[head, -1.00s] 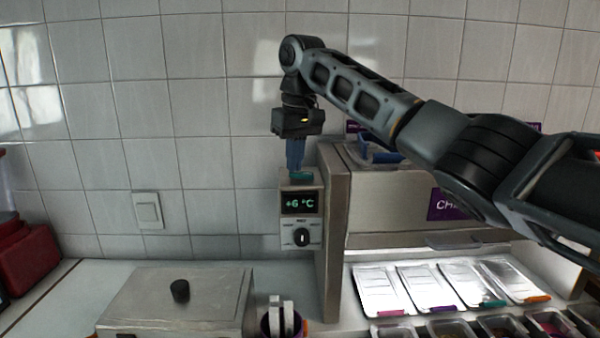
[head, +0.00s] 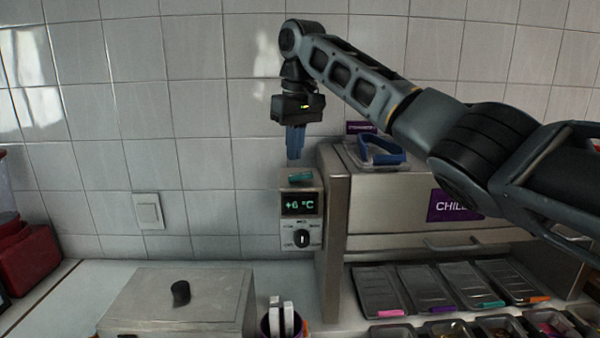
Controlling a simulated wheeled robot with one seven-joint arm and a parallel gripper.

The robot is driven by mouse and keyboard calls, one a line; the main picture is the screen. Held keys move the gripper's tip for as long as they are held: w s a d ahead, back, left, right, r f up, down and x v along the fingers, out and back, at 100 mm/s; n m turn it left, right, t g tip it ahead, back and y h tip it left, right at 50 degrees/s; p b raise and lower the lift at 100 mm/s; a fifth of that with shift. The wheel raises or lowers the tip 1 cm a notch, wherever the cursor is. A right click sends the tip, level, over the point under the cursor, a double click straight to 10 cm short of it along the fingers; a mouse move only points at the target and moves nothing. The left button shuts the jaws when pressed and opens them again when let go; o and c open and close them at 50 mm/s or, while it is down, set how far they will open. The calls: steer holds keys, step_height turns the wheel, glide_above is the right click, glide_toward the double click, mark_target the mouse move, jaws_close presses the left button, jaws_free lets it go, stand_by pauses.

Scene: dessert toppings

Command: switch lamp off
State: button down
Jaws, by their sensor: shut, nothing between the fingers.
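The control box (head: 301,210) on the left side of the steel chiller unit has a lit "+6 °C" display, a black knob and a teal rocker switch (head: 301,177) on its sloped top. My gripper (head: 295,157) points down with its blue fingers shut and empty. Its tips are a little above the teal switch, with a visible gap. The lamp itself is not visible. The lids (head: 378,291) below the chiller are dark, with no bright light on them.
The chiller body (head: 395,200) stands right of the box, with a blue-handled item (head: 382,151) on top. A steel box with a black knob (head: 180,292) sits front left. A white wall switch (head: 148,211) is on the tiles. Red containers (head: 28,250) stand far left.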

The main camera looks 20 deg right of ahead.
mark_target(294, 175)
steer(key=shift+r, duration=1.8)
